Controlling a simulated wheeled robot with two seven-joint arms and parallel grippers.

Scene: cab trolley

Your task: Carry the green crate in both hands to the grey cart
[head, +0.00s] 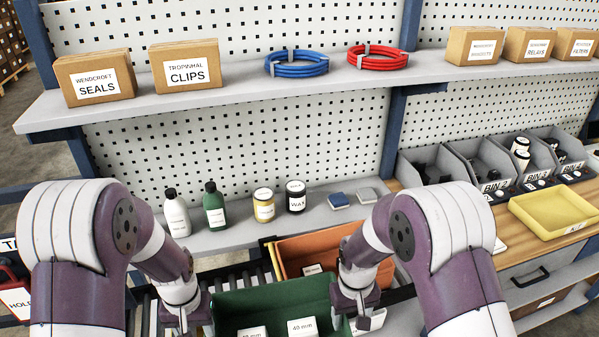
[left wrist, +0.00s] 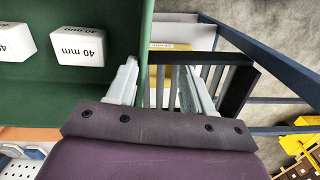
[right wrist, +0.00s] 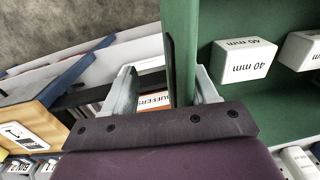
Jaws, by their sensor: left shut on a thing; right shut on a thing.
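The green crate (head: 270,298) is in front of me at the bottom of the head view, with white boxes labelled "40 mm" (head: 301,328) inside. My left gripper (head: 186,312) is shut on its left wall; the left wrist view shows one finger inside the crate (left wrist: 90,92) and one outside. My right gripper (head: 355,300) is shut on the right wall; in the right wrist view the crate wall (right wrist: 180,45) passes between the fingers. The crate's near side is cut off by the frame. I cannot make out the grey cart.
An orange crate (head: 318,251) stands just behind the green one. A shelf behind holds bottles (head: 215,208) and jars (head: 296,196). A yellow tray (head: 555,212) and grey bins (head: 490,180) are on the right bench.

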